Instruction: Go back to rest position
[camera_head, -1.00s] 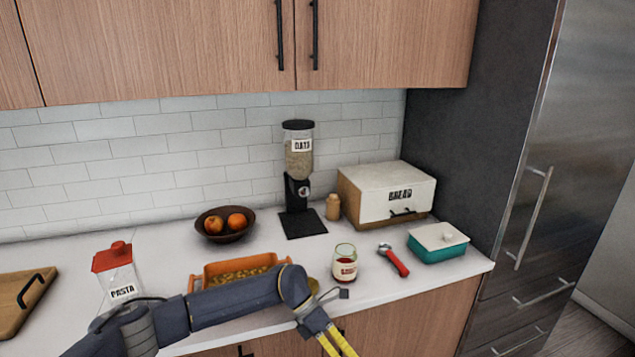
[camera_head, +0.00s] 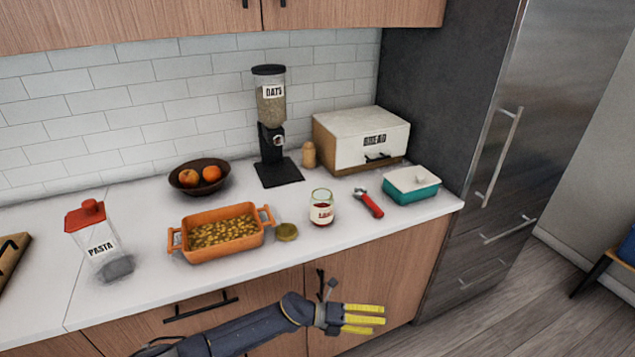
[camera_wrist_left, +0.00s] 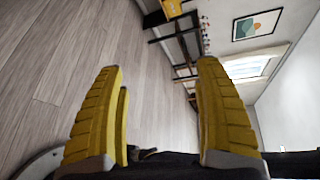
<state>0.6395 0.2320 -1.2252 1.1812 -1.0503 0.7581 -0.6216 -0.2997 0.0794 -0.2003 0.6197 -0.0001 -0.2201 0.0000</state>
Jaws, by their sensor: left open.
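My left arm comes in from the bottom left of the head view and lies in front of the counter. My left gripper (camera_head: 366,318) is below the counter's front edge, before the lower cabinet doors, with its yellow fingers pointing right. In the left wrist view the two yellow fingers (camera_wrist_left: 160,115) stand apart with nothing between them. Beyond them that view shows grey floor and a far wall. My right gripper is in neither view.

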